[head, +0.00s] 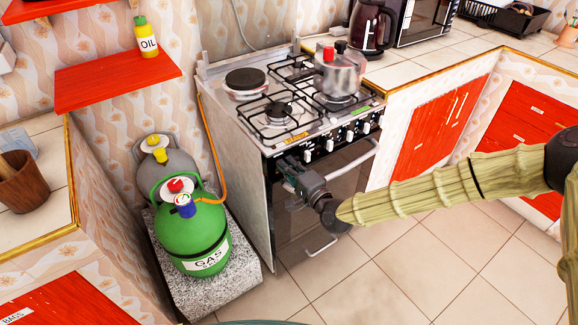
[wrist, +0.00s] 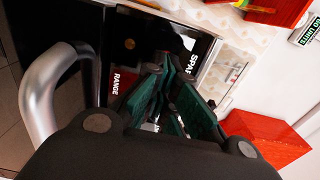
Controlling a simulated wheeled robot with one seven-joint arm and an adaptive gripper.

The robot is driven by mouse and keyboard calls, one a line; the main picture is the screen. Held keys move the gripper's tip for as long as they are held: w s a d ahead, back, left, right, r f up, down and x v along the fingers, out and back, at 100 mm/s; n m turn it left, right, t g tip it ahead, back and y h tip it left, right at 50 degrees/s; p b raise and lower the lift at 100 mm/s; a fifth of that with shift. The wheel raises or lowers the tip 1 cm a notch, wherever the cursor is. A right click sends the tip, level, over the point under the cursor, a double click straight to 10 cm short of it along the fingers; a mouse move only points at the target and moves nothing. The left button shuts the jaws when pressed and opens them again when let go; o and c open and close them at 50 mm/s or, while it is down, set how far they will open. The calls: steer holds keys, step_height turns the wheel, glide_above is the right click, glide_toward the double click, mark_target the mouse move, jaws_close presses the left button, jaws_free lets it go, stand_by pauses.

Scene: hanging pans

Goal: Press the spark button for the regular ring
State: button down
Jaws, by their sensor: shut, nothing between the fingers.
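The stove (head: 262,112) stands against the wall with a black front panel below its top. My gripper (head: 283,162) is at the left end of this panel, with its fingers shut and empty, pointing toward it. In the wrist view the green-padded fingers (wrist: 168,72) reach to the black panel. A white-lettered label starting "SPA" (wrist: 193,62) is just right of the fingertips, and a red "RANGE" label (wrist: 121,84) is to their left. I cannot make out the spark button or whether the fingertips touch the panel. Several gas rings show on top; I cannot tell which is regular.
The oven handle (head: 352,157) is close to my gripper and looms at left in the wrist view (wrist: 38,95). A green gas bottle (head: 192,235) stands left of the stove. The floor in front is clear.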

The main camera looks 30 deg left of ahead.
steer(key=b+v, duration=0.1)
steer(key=v, duration=1.3)
steer(key=shift+f, duration=0.15)
stand_by(1.9)
